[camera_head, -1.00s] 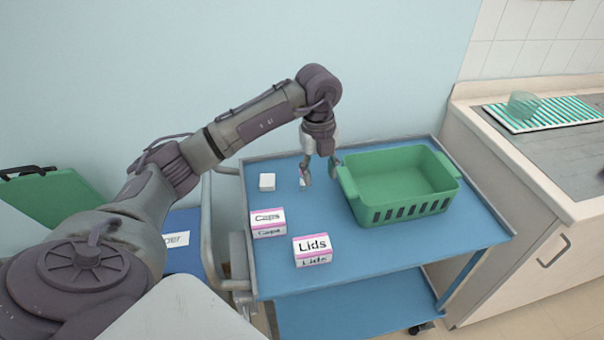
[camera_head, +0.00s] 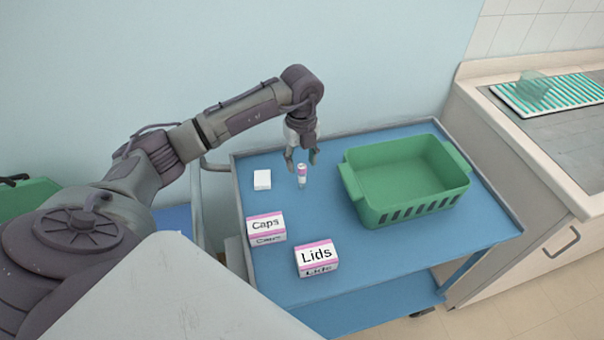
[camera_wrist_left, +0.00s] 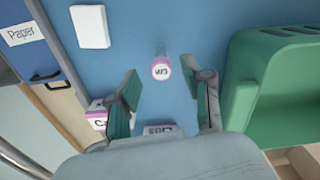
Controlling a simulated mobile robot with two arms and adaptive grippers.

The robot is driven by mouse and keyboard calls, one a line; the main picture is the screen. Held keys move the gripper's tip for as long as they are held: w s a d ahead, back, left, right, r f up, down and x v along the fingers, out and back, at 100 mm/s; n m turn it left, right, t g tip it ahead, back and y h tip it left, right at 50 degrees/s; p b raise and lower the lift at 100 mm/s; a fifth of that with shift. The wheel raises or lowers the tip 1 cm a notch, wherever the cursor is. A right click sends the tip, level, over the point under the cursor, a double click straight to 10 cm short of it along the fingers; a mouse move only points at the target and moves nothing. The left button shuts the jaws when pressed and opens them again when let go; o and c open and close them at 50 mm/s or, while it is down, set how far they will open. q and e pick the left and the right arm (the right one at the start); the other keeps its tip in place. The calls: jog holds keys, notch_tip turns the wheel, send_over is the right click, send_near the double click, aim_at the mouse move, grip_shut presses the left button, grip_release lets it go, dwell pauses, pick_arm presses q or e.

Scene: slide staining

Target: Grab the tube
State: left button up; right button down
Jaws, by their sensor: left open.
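A small tube (camera_head: 302,175) with a pink-purple cap stands upright on the blue cart top, between a small white box and a green basket. My right gripper is not in view.
A green basket (camera_head: 358,205) stands right of the tube on the blue cart (camera_head: 400,255). A small white box (camera_head: 262,180) lies left of it. A Caps box (camera_head: 266,228) and a Lids box (camera_head: 316,257) stand in front. The cart's front right is clear.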

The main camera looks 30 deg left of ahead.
aim_at(302, 175)
pick_arm(q)
jog(key=shift+a+f, duration=0.1)
jog(key=shift+f, duration=0.6)
jog(key=f+p, duration=0.1)
jog(key=f, duration=0.3)
jog(key=shift+d+f+p, duration=0.15)
jog(key=shift+d+p, duration=0.05)
jog(key=shift+p, duration=0.15)
jog(key=shift+f, duration=0.35)
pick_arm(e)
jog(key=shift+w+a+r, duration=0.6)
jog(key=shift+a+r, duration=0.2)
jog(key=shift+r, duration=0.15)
pick_arm(q)
jog(key=shift+c, duration=0.4)
jog(key=c, duration=0.8)
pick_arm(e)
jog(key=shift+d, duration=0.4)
